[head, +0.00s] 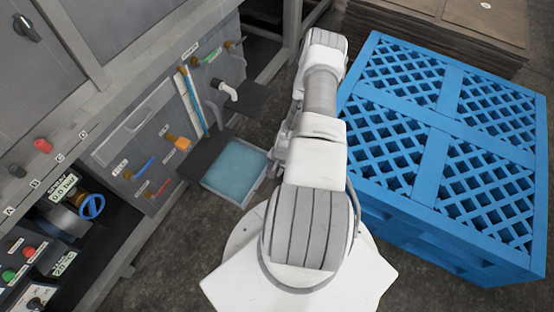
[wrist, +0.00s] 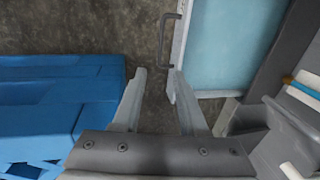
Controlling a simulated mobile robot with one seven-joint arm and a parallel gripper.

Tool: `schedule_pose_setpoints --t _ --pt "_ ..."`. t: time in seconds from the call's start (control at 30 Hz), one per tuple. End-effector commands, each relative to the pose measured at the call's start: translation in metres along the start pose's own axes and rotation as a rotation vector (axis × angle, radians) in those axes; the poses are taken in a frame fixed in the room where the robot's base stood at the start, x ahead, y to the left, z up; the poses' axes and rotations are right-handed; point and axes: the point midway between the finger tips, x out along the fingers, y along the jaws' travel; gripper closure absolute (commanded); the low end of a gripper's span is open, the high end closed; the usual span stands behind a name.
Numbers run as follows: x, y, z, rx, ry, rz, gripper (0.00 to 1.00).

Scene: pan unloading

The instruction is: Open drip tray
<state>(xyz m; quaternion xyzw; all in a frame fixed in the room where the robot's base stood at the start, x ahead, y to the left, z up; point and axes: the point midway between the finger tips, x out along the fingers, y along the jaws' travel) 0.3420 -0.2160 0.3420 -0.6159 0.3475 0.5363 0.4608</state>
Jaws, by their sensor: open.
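The drip tray (head: 237,168) is a shallow light-blue tray with a pale rim, low beside the machine's base, left of my arm in the head view. In the wrist view, the tray (wrist: 225,50) is at the top right. Its dark grey bar handle (wrist: 164,50) is on the tray's left side. My gripper (wrist: 158,80) is open, with nothing between its fingers. The fingertips are just below the handle in the picture, the right one close to the tray's pale edge; contact cannot be told. In the head view my arm hides the gripper.
The grey machine (head: 135,120) with valves and a white tap (head: 225,90) stands on the left. A large blue crate (head: 440,150) is close on the right of my arm; cardboard stacks (head: 430,25) lie behind. Bare floor (wrist: 110,30) shows between crate and tray.

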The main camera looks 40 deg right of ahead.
Motion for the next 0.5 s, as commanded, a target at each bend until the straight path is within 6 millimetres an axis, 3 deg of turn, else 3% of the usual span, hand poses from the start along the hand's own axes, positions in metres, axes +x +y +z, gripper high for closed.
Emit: schedule_pose_setpoints --t 0.03,0.2,0.5 --pt "-0.017 -0.001 -0.001 0.000 0.002 -0.001 0.58" --pt "-0.046 -0.001 -0.001 -0.001 0.002 -0.001 0.58" --pt "-0.064 0.000 0.000 -0.001 0.001 0.000 0.58"
